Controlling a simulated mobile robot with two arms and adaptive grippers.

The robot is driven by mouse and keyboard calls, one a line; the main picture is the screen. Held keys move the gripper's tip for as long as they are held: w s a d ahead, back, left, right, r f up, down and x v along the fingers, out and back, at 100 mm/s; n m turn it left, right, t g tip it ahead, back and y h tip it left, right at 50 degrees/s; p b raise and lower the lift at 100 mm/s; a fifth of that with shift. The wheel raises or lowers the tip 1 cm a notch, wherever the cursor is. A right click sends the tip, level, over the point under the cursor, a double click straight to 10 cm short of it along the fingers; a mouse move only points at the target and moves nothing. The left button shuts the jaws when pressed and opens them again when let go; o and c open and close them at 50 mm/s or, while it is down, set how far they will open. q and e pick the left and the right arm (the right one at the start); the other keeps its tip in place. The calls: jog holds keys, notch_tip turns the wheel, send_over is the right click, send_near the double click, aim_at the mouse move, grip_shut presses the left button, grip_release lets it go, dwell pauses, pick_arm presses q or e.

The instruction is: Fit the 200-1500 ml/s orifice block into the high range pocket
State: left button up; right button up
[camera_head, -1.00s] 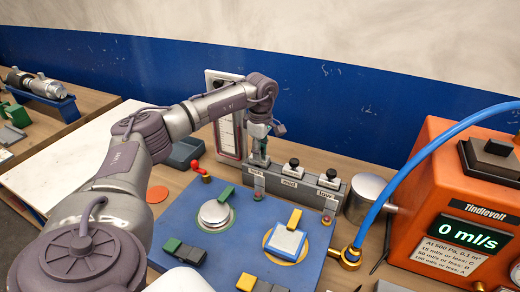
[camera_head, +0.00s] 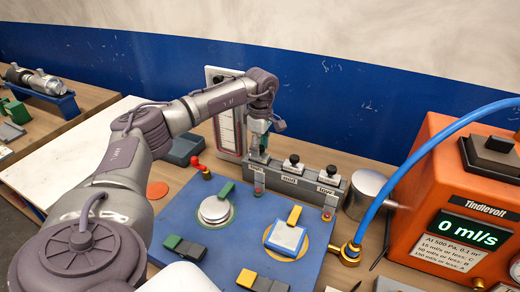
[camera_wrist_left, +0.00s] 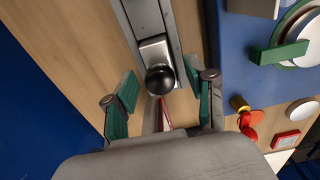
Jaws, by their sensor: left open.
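A grey rack (camera_head: 308,186) holds black-knobbed blocks over pockets labelled mid and low. The label at its left end is too small to read surely. My left gripper (camera_head: 258,143) points down over that left end. In the left wrist view my left gripper (camera_wrist_left: 160,88) is open, its green pads on either side of a black knob (camera_wrist_left: 160,80) on a pale metal block (camera_wrist_left: 154,50). I see a gap beside the knob. The block sits in a grey channel of the rack. I cannot read a flow range on any block. My right gripper is not in view.
A blue board (camera_head: 215,257) with two round fittings and coloured clamps lies in front of the rack. An orange meter (camera_head: 440,195) reading 0 ml/s stands at right, with a blue hose (camera_head: 397,185). A framed gauge (camera_head: 228,128) stands behind the gripper.

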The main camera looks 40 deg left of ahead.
pick_arm(q)
notch_tip(320, 180, up, 12)
jog(key=b, duration=0.2)
jog(key=shift+f, duration=0.2)
dwell(0.3)
